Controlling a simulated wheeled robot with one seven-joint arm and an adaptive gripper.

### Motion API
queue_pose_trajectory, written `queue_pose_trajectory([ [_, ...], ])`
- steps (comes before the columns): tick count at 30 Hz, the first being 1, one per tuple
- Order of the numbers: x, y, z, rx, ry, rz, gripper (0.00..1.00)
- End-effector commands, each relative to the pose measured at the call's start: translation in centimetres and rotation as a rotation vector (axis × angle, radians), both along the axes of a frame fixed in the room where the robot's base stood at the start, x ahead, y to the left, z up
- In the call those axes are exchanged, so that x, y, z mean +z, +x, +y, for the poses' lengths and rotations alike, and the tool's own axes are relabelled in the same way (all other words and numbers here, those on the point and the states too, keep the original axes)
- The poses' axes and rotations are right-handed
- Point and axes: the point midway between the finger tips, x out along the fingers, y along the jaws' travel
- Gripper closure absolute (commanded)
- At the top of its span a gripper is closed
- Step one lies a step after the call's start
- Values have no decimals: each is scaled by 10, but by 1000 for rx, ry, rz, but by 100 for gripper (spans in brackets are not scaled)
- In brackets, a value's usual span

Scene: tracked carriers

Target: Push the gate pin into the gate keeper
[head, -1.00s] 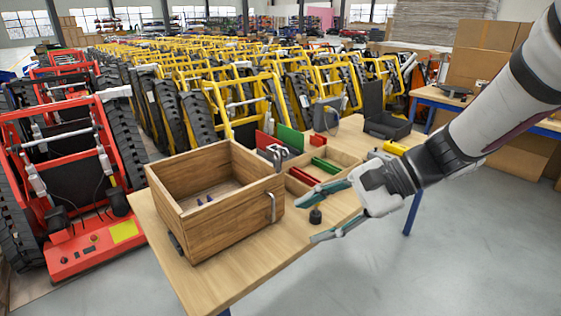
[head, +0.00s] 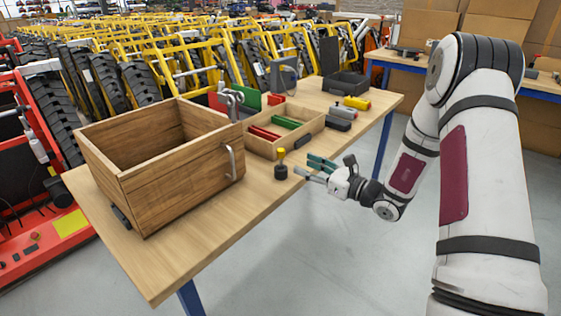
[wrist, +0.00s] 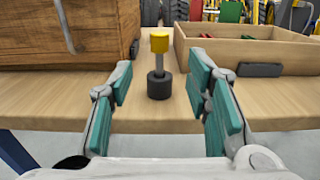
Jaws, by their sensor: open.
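A yellow-topped pin (head: 281,156) with a grey shaft stands upright in a round black base (head: 281,173) near the table's front edge. I take it for the gate pin. In the wrist view the yellow top (wrist: 160,42) shows between my fingers, with the black base (wrist: 159,86) below. My gripper (head: 311,169) is open and empty, with teal finger pads, just right of the pin and pointing at it. The fingertips seem a little short of it. I cannot tell which part is the gate keeper; a grey metal fitting (head: 232,101) sits at the wooden crate's back corner.
The large wooden crate (head: 178,187), with a metal handle (head: 230,162), stands left of the pin. A shallow wooden tray (head: 262,146) with red and green bars lies behind it. A black bin (head: 346,83) stands farther back. The table's front left (head: 165,275) is bare.

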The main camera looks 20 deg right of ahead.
Motion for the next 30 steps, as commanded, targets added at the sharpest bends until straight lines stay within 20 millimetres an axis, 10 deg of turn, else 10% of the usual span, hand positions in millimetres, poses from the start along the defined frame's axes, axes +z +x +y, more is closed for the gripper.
queue_pose_trajectory([
  [30, -7, 82, 61, 2, -2, 0, 55],
])
